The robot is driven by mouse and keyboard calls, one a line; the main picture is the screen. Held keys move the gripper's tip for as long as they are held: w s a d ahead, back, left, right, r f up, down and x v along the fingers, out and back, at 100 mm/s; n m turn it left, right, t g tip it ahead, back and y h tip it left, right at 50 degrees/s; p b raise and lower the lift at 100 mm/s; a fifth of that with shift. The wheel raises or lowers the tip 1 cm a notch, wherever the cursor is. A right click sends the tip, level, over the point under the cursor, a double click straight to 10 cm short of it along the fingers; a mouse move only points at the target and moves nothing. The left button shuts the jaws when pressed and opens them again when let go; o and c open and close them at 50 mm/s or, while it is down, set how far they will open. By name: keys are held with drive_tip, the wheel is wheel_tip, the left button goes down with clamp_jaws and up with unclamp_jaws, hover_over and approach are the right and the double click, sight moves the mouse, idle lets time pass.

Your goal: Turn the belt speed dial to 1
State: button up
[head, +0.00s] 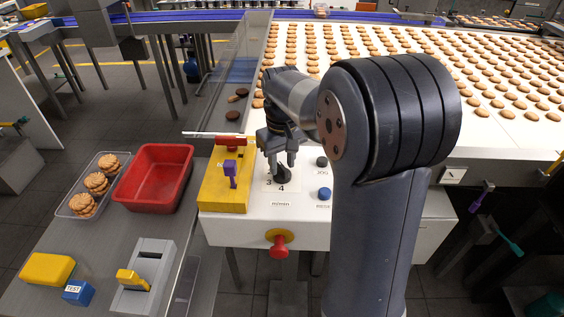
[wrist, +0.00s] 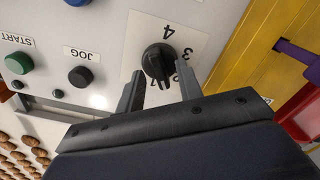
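The belt speed dial (wrist: 157,60) is a black knob on a white number plate (wrist: 136,52) on the white control panel. The 4 and 3 show beside it in the wrist view; the lower digits are partly hidden, and I cannot tell its exact setting. In the head view the dial (head: 282,175) sits directly below my gripper (head: 281,160). In the wrist view my gripper (wrist: 160,80) is open, with one finger to each side of the dial and visible gaps between. It holds nothing.
A black JOG button (wrist: 81,77) and green START button (wrist: 19,63) lie beside the dial. A yellow box (head: 222,195) with a purple lever stands left of it. A red emergency knob (head: 279,248) is at the panel's front. A red tray (head: 154,178) sits further left.

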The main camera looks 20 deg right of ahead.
drive_tip(key=shift+f, duration=0.2)
clamp_jaws()
idle(0.3)
drive_tip(key=m+p, duration=0.1)
drive_tip(key=m, duration=0.1)
drive_tip(key=shift+m, duration=0.4)
drive_tip(key=shift+m+p, duration=0.65)
drive_tip(key=shift+m, duration=1.15)
